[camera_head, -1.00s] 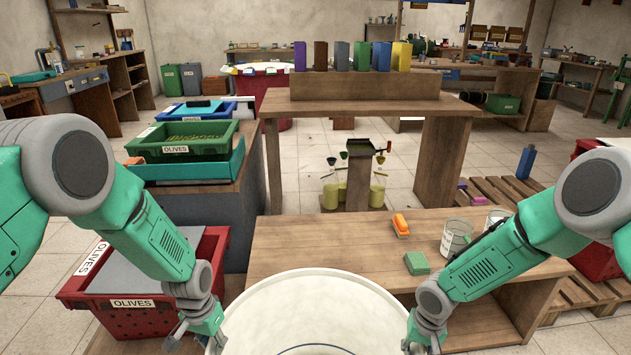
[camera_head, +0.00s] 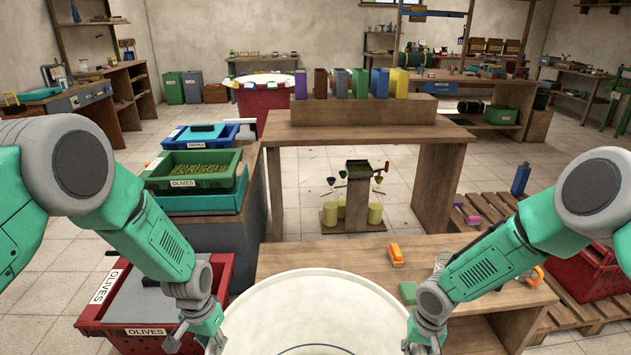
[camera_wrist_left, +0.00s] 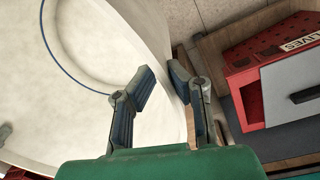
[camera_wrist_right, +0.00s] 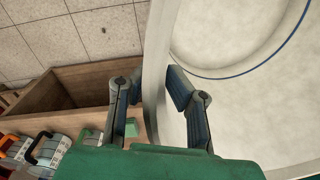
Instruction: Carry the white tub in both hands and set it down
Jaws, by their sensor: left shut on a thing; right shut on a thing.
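The white tub (camera_head: 315,302) is in front of me at the bottom of the head view, and its lower part is cut off. A blue ring shows on its inner floor. My left gripper (camera_head: 202,335) is shut on the tub's left rim, one finger inside and one outside, as the left wrist view (camera_wrist_left: 165,90) shows. My right gripper (camera_head: 425,338) is shut on the right rim, also with a finger on each side of the wall in the right wrist view (camera_wrist_right: 150,90). The tub looks empty and roughly level.
A low wooden bench (camera_head: 300,257) lies just beyond the tub, with an orange-handled item (camera_head: 396,255) and a green block (camera_head: 408,292) on it. A red olives crate (camera_head: 100,312) stands at left. A higher wooden table (camera_head: 360,134) stands behind. Pallets with a red crate (camera_head: 580,270) are at right.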

